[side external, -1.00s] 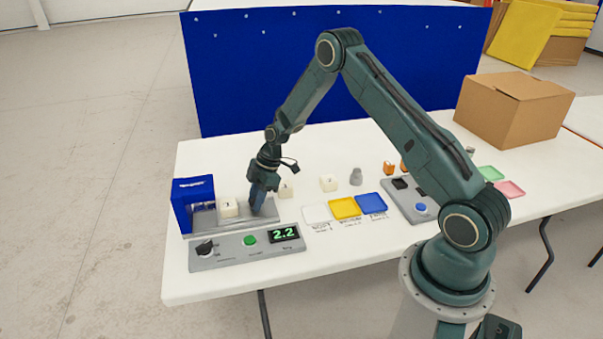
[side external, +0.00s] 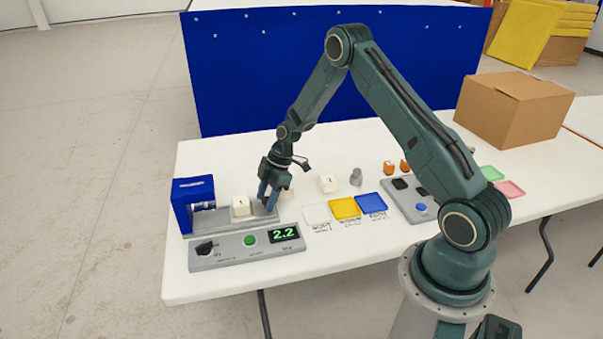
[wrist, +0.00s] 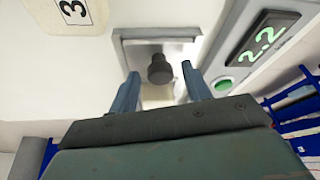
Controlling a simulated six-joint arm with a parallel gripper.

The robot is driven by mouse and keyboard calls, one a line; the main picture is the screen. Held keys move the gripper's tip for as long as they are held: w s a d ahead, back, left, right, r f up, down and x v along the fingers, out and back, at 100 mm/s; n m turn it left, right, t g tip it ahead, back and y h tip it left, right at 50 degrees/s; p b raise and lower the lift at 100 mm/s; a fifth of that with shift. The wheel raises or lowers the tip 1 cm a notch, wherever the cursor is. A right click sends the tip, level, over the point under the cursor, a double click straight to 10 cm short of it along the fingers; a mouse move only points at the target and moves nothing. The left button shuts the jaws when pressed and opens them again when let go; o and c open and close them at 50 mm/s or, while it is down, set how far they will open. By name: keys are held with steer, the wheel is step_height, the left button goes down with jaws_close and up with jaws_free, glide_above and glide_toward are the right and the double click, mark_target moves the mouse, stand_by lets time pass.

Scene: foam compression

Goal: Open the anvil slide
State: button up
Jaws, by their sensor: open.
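The anvil slide (side external: 215,219) is a grey plate extending right from the blue press (side external: 193,204). My gripper (side external: 268,205) is low at the slide's right end. In the wrist view my gripper (wrist: 160,72) is open, one finger on each side of the knob, with visible gaps. The knob is hidden in the side view.
A control box (side external: 230,253) with a green button and a 2.2 display stands in front of the slide. A foam block marked 3 (wrist: 72,14) is nearby.

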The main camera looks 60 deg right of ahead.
steer(key=v, duration=1.4)
steer(key=shift+w+a, duration=0.1)
steer(key=shift+a, duration=0.05)
steer(key=s+a+r+m+t+h, duration=0.1)
steer(key=s+a+r+m, duration=0.2)
steer(key=s+a+r, duration=0.35)
steer(key=s+a+r+m+h, duration=0.2)
steer(key=s+a+r, duration=0.15)
steer(key=r, duration=0.65)
steer(key=s+a+r+m+t, duration=0.1)
steer(key=s+a+r+m, duration=0.1)
steer(key=s, duration=0.7)
steer(key=s+a+r+m+t+h, duration=0.1)
steer(key=s+a+m, duration=0.3)
steer(key=s, duration=0.6)
steer(key=shift+r+m, duration=0.4)
steer(key=shift+m, duration=0.1)
